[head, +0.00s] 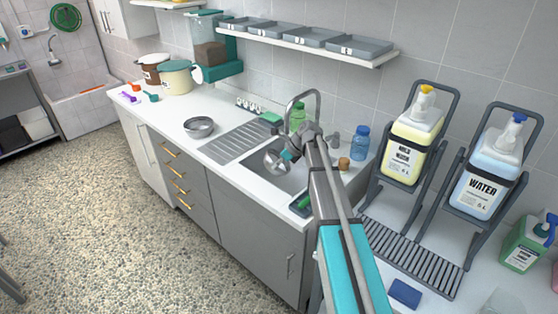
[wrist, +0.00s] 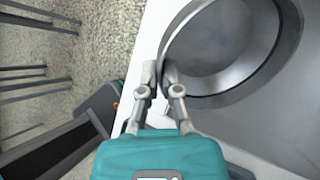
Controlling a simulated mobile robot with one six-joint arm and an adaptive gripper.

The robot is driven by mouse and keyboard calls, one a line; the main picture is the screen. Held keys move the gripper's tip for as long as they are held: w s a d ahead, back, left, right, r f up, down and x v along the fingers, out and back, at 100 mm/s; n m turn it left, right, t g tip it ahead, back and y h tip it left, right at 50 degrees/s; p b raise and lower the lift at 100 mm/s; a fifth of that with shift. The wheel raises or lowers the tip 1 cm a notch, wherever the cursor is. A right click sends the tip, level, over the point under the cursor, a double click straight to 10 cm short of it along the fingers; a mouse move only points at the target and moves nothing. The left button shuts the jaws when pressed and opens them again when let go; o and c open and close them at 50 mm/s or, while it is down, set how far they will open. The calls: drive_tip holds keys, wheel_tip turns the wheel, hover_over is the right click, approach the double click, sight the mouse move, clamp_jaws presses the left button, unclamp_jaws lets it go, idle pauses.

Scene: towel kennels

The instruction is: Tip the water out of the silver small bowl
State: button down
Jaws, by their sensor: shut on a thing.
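A silver bowl (head: 275,161) is held over the sink (head: 295,178), tilted on its side rather than level. My gripper (head: 291,153) is shut on its rim, at the right side of the bowl. In the wrist view the fingers of my gripper (wrist: 161,76) pinch the rim of the bowl (wrist: 225,88), whose round grey inside fills the upper right. I cannot make out any water in it. Another silver bowl (head: 199,128) stands upright on the counter, left of the drainboard.
The ribbed drainboard (head: 240,142) is bare. The tap (head: 303,97) rises behind the sink, close to my arm. A green bottle (head: 297,117) and a blue bottle (head: 360,142) stand at the back.

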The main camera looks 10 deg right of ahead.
drive_tip(key=shift+w+a+r+h+p, duration=0.1)
drive_tip(key=shift+a+r+h+p, duration=0.05)
drive_tip(key=shift+a+h+p, duration=0.45)
drive_tip(key=shift+w+a+g+h+p, duration=0.15)
drive_tip(key=shift+h+p, duration=0.25)
drive_tip(key=shift+h, duration=0.7)
drive_tip(key=shift+s+a+g+h+p, duration=0.1)
drive_tip(key=shift+a+g+h+p, duration=0.25)
drive_tip(key=shift+h, duration=0.75)
drive_tip(key=shift+w+a+g+h+p, duration=0.1)
drive_tip(key=shift+h+p, duration=0.35)
drive_tip(key=shift+h, duration=0.65)
